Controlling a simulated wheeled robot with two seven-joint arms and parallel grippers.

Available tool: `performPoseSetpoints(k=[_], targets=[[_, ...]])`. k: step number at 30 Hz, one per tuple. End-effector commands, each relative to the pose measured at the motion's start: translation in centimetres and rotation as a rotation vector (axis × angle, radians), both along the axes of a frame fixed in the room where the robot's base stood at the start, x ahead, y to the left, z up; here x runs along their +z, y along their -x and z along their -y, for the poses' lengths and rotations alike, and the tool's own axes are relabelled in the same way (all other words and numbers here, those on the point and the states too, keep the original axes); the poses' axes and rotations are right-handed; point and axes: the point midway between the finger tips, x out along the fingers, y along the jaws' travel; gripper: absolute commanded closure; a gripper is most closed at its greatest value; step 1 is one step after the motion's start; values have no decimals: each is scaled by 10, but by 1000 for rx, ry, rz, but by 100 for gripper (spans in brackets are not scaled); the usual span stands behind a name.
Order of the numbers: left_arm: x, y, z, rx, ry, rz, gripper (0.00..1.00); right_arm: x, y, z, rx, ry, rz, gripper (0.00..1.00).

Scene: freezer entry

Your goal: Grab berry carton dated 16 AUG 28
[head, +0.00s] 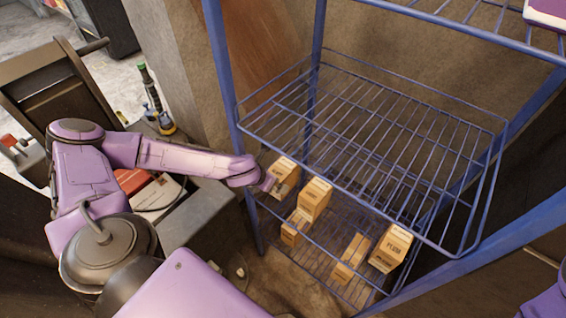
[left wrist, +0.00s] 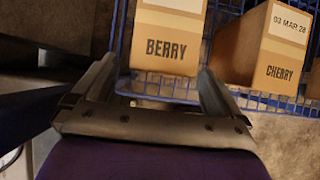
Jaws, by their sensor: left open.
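In the left wrist view a tan carton marked BERRY (left wrist: 172,45) stands upright on the blue wire shelf, straight ahead of my left gripper (left wrist: 157,82). The gripper is open, one finger towards each side of the carton's lower front; I cannot tell whether they touch it. A pale label shows at the carton's top, but its date is cut off. In the head view my left gripper (head: 277,189) is at the left front of the lower shelf, at the leftmost carton (head: 286,168). My right gripper is not in view.
A carton marked CHERRY (left wrist: 275,62), dated 03 MAR 28, stands to the right. Several more cartons (head: 391,246) sit on the lower rack. An empty wire shelf (head: 375,120) hangs above them, and a blue post (head: 222,75) stands at the left.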

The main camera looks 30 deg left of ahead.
Motion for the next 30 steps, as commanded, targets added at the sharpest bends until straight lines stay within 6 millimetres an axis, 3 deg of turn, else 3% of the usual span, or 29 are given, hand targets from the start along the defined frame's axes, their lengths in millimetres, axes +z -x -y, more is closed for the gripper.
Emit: performPoseSetpoints(k=[10, 20, 27, 30], targets=[[1, -57, 6, -3, -1, -2, 0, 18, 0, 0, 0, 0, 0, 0], [-11, -61, 5, -1, -2, -2, 0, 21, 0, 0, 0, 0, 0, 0], [-11, -61, 5, -1, -2, -2, 75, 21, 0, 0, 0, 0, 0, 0], [-10, -62, 5, -2, -2, 0, 75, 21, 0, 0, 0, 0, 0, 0]])
